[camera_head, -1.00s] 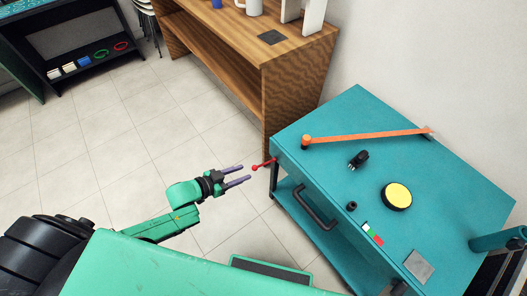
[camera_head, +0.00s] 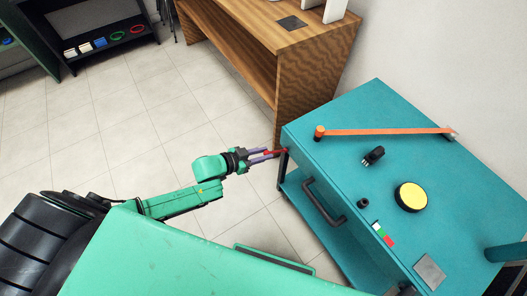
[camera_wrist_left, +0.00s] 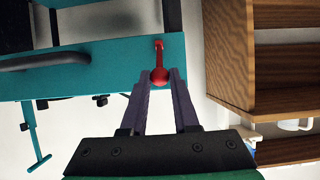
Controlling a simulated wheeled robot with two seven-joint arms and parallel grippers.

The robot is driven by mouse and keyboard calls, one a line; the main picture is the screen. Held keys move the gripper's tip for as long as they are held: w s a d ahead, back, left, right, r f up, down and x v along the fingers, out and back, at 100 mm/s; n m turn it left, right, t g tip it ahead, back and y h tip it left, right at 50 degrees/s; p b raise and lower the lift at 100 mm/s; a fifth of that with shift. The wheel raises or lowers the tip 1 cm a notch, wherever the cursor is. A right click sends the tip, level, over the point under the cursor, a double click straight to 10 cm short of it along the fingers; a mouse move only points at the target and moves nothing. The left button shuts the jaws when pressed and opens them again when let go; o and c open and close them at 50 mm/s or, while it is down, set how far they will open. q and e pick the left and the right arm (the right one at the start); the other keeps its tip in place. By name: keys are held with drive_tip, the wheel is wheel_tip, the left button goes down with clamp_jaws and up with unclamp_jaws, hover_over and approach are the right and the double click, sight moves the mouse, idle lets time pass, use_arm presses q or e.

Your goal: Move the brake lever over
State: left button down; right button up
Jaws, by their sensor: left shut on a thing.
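The red brake lever (camera_head: 279,152) sticks out from the near left corner of the teal cart (camera_head: 400,262). In the left wrist view the lever (camera_wrist_left: 159,58) has a round red knob at its end, between my finger tips. My left gripper (camera_head: 266,155) is shut on the knob; in the left wrist view its two purple fingers (camera_wrist_left: 160,82) lie on either side of it. The lever's mount on the cart edge is small and partly hidden in the head view. My right gripper is not in view.
An orange bar (camera_head: 385,131), a black switch (camera_head: 373,156) and a yellow round button (camera_head: 411,197) are on the cart top. A black handle (camera_head: 322,206) juts from its side. A wooden shelf (camera_head: 303,95) stands behind. Tiled floor to the left is clear.

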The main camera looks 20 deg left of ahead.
use_arm(q)
drive_tip(key=shift+w+d+r, duration=0.15)
drive_tip(key=shift+w+r, duration=0.05)
drive_tip(key=shift+r, duration=0.3)
drive_tip(key=shift+w+d+r+p, duration=0.65)
drive_tip(key=shift+w+r+p, duration=0.15)
drive_tip(key=shift+r, duration=0.2)
drive_tip(key=shift+w+d, duration=0.1)
drive_tip(key=shift+r, duration=0.1)
